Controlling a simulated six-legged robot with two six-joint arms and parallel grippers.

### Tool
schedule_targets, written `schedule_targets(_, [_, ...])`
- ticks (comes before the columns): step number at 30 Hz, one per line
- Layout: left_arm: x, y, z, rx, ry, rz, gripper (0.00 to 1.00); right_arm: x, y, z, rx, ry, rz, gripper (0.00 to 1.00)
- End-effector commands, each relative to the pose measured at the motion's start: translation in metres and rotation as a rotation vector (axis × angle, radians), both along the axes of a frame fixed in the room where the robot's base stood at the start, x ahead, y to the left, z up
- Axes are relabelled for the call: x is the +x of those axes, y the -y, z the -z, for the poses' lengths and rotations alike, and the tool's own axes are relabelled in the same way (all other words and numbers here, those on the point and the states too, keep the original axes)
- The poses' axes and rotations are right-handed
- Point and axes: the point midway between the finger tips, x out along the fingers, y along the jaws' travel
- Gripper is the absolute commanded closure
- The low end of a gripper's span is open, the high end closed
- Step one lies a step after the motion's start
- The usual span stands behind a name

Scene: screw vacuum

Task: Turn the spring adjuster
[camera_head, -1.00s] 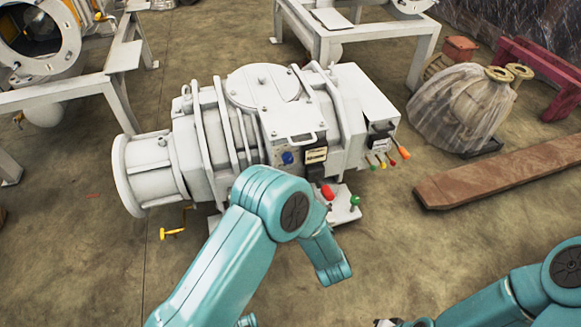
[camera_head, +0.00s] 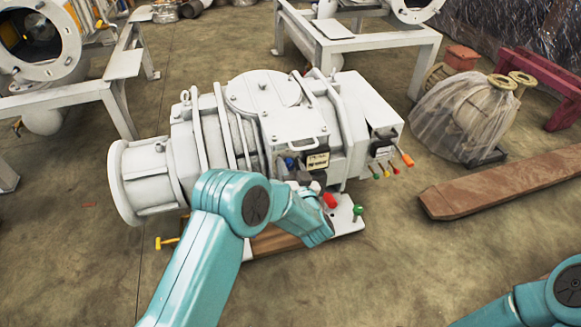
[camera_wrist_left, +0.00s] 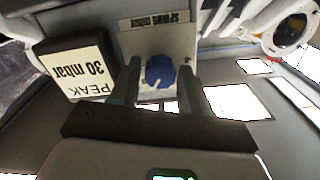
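The spring adjuster is a small round blue knob (camera_head: 289,162) on the front of the white vacuum machine (camera_head: 268,125). My left gripper (camera_head: 296,176) is at the machine's front, partly hidden by my own forearm. In the left wrist view its two fingers (camera_wrist_left: 156,92) stand apart, one on each side of the knob, with narrow gaps visible. Whether they touch it lower down is unclear. My right gripper is out of view; only part of that arm shows.
A black block with a "PEAK 30 mbar" label (camera_wrist_left: 78,70) is close beside the left gripper. A red knob (camera_head: 330,201), a green knob (camera_head: 358,210) and small coloured levers (camera_head: 390,168) project nearby. A yellow crank (camera_head: 167,243) is at left.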

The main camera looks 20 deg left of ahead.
Motion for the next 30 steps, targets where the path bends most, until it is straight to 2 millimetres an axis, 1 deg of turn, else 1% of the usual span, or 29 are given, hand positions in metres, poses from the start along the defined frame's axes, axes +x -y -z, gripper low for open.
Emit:
schedule_targets(1, [0.000, 0.000, 0.000, 0.000, 0.000, 0.000, 0.72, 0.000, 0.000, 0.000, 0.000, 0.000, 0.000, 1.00])
schedule_targets(2, [0.000, 0.000, 0.000, 0.000, 0.000, 0.000, 0.82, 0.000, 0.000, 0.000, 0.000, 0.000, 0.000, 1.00])
schedule_targets(3, [0.000, 0.000, 0.000, 0.000, 0.000, 0.000, 0.95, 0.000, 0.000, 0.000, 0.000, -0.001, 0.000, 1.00])
schedule_targets(4, [0.000, 0.000, 0.000, 0.000, 0.000, 0.000, 0.96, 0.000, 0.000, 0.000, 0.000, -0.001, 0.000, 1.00])
schedule_targets(14, [-0.001, 0.000, 0.001, -0.041, 0.027, 0.000, 0.96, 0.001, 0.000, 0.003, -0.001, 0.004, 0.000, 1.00])
schedule_targets(24, [-0.001, -0.001, 0.002, -0.227, 0.153, -0.002, 0.96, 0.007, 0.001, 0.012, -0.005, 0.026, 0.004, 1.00])
schedule_targets(30, [-0.001, -0.001, 0.001, -0.342, 0.229, -0.002, 0.96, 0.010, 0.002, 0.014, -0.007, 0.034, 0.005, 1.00])
